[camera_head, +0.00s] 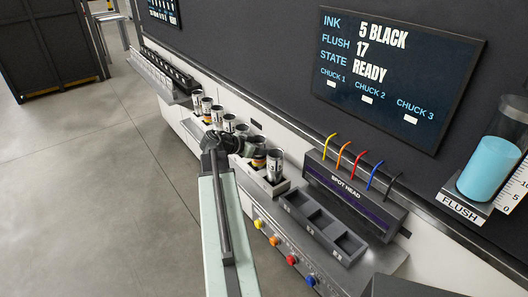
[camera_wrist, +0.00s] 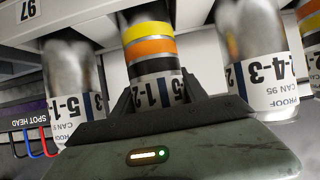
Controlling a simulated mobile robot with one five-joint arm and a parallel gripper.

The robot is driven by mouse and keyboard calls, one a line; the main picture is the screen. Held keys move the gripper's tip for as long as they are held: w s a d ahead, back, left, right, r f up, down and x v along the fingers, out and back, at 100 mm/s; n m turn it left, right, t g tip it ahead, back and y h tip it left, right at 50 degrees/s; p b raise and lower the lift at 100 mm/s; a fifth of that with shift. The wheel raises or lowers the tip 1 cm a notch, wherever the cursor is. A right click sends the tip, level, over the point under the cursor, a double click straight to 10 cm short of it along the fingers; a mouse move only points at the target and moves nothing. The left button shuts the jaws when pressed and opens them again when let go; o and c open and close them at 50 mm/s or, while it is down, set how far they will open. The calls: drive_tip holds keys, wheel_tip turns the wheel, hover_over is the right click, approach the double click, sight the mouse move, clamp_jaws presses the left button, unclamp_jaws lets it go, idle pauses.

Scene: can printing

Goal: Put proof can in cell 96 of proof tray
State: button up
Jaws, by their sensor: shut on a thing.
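My gripper (camera_wrist: 160,92) is shut on a banded can (camera_wrist: 150,45), which has yellow, orange and dark bands and a white label reading 5-1-2. In the head view, my gripper is at the row of cans, and the banded can (camera_head: 258,161) shows just past it. The held can sits between two plain silver cans. One (camera_wrist: 72,85) is on the left in the wrist view, and one labelled proof can 95 (camera_wrist: 262,70) is on the right. The white proof tray (camera_head: 266,186) holds the row. A 97 tag shows upside down at its edge. I cannot tell whether the held can is fully seated.
Several other cans (camera_head: 207,104) stand along the row. The spot head (camera_head: 350,190) with coloured hoses is to the right, with three empty bays (camera_head: 322,222) before it. Coloured knobs (camera_head: 274,241) line the bench front. The floor (camera_head: 90,190) to the left is clear.

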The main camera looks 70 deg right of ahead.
drive_tip(key=o, duration=1.3)
drive_tip(key=shift+r, duration=0.1)
drive_tip(key=p+v, duration=0.5)
drive_tip(key=v, duration=0.7)
drive_tip(key=shift+p, duration=0.35)
